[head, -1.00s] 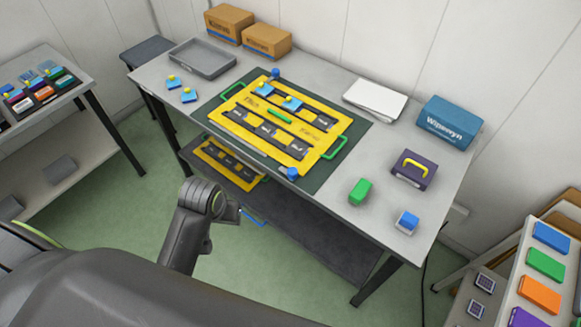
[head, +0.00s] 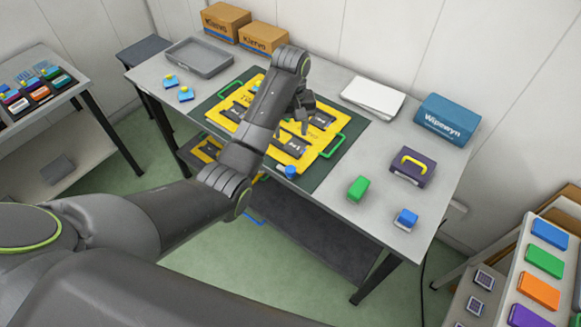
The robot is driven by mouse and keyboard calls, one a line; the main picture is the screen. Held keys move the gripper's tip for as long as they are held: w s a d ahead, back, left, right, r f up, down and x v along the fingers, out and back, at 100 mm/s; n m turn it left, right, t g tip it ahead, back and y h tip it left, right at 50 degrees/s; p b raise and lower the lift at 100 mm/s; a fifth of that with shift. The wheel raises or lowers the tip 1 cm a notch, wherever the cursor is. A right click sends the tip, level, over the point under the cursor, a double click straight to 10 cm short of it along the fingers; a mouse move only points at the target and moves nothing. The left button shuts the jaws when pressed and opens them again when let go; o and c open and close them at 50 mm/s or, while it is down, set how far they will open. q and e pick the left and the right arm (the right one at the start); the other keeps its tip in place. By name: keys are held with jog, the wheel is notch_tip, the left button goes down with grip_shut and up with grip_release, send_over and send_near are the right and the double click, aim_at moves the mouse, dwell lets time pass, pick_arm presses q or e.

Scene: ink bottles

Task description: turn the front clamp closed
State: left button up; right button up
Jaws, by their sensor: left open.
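The yellow frame (head: 307,158) lies on a dark green mat (head: 335,170) on the grey table. The front clamp (head: 290,172), a blue knob, stands at the frame's near corner; whether it is turned open or closed is too small to tell. My left gripper (head: 304,126) is open, pointing down above the right part of the frame, behind the front clamp and apart from it. My right gripper is not in view.
A green block (head: 358,188), a blue-and-white block (head: 405,219) and a purple box with a yellow handle (head: 412,166) stand on the right. A grey tray (head: 200,58) and two blue pieces are at the left. White sheets (head: 373,97) lie behind.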

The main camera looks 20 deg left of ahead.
aim_at(290, 169)
pick_arm(q)
notch_tip(290, 169, down, 17)
jog(key=shift+b, duration=0.85)
jog(key=c, duration=1)
jog(key=shift+o, duration=0.2)
